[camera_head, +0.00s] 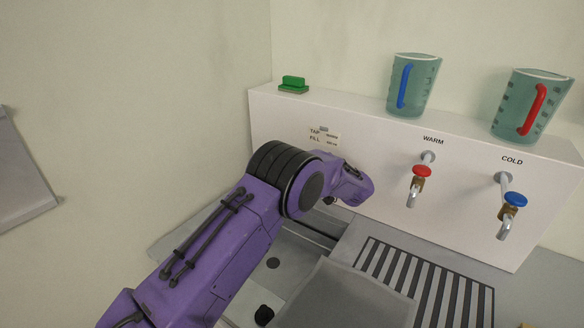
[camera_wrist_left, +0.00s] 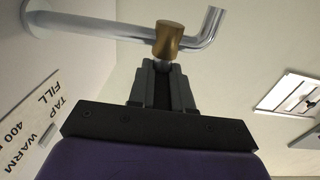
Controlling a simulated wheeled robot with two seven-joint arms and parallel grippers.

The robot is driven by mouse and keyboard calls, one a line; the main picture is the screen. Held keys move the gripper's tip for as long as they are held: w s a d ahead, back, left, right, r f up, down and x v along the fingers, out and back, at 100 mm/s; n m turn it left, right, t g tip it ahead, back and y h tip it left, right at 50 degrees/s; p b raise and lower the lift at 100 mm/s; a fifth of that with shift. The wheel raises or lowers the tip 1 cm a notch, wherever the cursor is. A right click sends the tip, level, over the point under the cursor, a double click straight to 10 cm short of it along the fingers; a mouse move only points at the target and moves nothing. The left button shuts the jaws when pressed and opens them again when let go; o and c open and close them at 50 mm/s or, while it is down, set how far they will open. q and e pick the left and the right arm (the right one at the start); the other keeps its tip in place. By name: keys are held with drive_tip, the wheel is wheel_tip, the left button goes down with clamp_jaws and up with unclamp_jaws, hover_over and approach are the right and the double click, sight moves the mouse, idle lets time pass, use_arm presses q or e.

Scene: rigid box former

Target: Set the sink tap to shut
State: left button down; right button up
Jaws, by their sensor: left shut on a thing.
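The sink tap shows in the left wrist view as a chrome pipe (camera_wrist_left: 95,27) with a bent spout and a brass valve body (camera_wrist_left: 168,40). My left gripper (camera_wrist_left: 162,72) is at the brass body, with its fingers shut on the tap's handle. A short metal stem shows between the brass and the fingertips; the handle is mostly hidden between the fingers, so its setting cannot be read. In the head view my left arm hides this tap and the gripper's fingers. My right gripper is not in view.
A white wall box carries a warm tap with a red knob (camera_head: 421,171) and a cold tap with a blue knob (camera_head: 515,199). Two measuring jugs (camera_head: 424,88) (camera_head: 550,112) and a green block (camera_head: 293,82) stand on its ledge. A striped drain grille (camera_head: 425,280) lies below.

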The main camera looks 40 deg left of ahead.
use_arm(q)
drive_tip(key=shift+r+g, duration=0.1)
drive_tip(key=shift+g, duration=0.2)
drive_tip(key=c, duration=1)
unclamp_jaws()
drive_tip(key=shift+c, duration=0.2)
drive_tip(key=w+d+b, duration=0.1)
drive_tip(key=d+b, duration=0.2)
drive_tip(key=d, duration=0.7)
drive_tip(key=shift+w+d, duration=0.15)
drive_tip(key=shift+w, duration=0.05)
